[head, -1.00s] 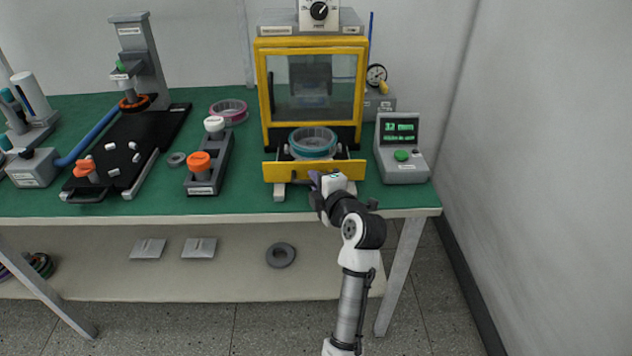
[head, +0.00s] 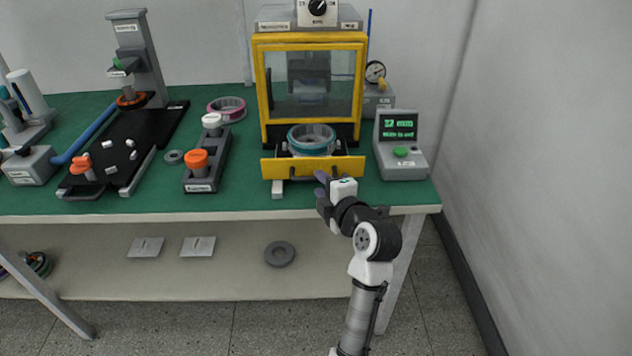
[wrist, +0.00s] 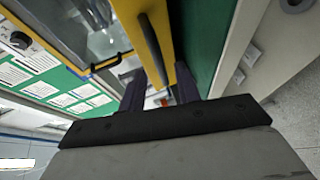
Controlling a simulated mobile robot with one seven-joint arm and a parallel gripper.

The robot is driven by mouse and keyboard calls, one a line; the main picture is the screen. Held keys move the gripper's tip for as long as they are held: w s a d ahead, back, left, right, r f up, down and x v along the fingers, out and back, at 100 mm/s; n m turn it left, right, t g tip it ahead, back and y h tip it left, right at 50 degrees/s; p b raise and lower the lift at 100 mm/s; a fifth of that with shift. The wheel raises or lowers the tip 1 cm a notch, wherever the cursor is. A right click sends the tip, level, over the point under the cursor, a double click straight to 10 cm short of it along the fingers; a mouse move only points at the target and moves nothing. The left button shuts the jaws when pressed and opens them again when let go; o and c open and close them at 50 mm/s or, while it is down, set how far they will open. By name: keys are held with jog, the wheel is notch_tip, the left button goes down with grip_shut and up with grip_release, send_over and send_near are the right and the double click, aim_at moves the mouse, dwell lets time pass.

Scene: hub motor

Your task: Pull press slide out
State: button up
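The press slide is out in front of the press (head: 264,95). Its yellow front plate (head: 350,167) has a dark bar handle (head: 292,172), and a teal ring part (head: 312,139) sits on the slide behind the plate. My gripper (head: 322,181) is just in front of the plate, towards the right part of the handle. In the wrist view the two dark fingers (wrist: 160,87) are apart, with the handle (wrist: 151,45) running ahead of and between them. I see no finger closed on it. My wrist partly hides the right end of the handle.
A grey display box with a green button (head: 402,160) stands right of the press. A grey fixture with an orange knob (head: 197,172) stands to the left. The bench's front edge (head: 240,215) lies below my gripper. Open floor is in front.

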jog(key=b+v, duration=0.1)
jog(key=v, duration=0.8)
jog(key=shift+s, duration=0.3)
jog(key=shift+r, duration=0.1)
